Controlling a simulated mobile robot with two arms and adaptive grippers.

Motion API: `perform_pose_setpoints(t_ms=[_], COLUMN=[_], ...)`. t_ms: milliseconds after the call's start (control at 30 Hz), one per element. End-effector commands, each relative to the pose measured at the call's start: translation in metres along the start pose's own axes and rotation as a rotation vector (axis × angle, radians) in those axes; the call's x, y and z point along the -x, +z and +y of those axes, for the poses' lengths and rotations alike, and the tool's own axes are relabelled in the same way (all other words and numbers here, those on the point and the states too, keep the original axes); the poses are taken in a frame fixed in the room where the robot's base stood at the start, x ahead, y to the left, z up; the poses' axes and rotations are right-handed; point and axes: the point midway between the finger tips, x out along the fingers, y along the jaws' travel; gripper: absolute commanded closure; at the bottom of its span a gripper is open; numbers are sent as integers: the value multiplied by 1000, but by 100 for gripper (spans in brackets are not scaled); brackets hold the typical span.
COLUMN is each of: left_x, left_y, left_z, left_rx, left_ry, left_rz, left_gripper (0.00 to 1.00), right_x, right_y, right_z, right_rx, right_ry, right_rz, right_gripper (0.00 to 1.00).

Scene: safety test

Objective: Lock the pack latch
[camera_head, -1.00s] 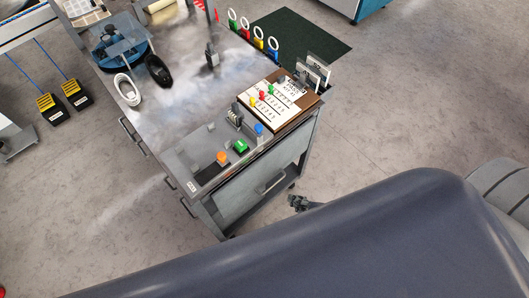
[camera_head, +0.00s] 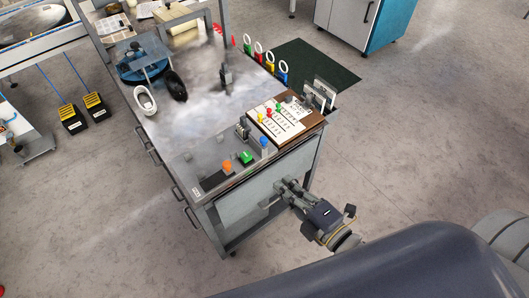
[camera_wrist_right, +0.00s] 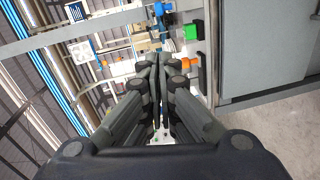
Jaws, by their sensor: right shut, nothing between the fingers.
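I cannot pick out the pack latch for certain in either view. The near end of the workbench (camera_head: 190,150) carries a small panel with an orange block (camera_head: 227,166), a green block (camera_head: 246,157) and a blue-topped piece (camera_head: 264,143). My right gripper (camera_head: 283,187) is shut and empty, in front of the bench's near side by the drawer front. In the right wrist view my gripper's fingers (camera_wrist_right: 160,62) are together, with the green block (camera_wrist_right: 191,32) and orange block (camera_wrist_right: 195,60) beyond them to the right. My left gripper is out of view.
A brown board (camera_head: 312,122) with coloured pegs sits at the bench's right corner. Black and white oval pieces and a blue round stand (camera_head: 140,68) are farther back. A grey drawer front (camera_head: 250,205) faces me. Open floor lies right of the bench.

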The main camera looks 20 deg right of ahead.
Motion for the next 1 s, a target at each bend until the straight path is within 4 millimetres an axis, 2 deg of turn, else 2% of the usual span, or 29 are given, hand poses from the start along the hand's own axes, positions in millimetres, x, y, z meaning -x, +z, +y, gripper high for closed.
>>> perform_pose_setpoints(t_ms=[167,267,800,1000], left_x=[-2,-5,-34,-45], left_y=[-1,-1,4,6], left_z=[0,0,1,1], left_rx=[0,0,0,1], left_ry=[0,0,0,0], left_rz=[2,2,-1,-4], left_gripper=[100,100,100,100], right_x=[-5,-15,-105,-122], right_y=[0,0,1,22], right_z=[-1,-1,-2,-3], right_rx=[-1,-1,0,0], right_ry=[0,2,2,-1], right_rz=[0,0,0,0], right_gripper=[100,100,100,100])
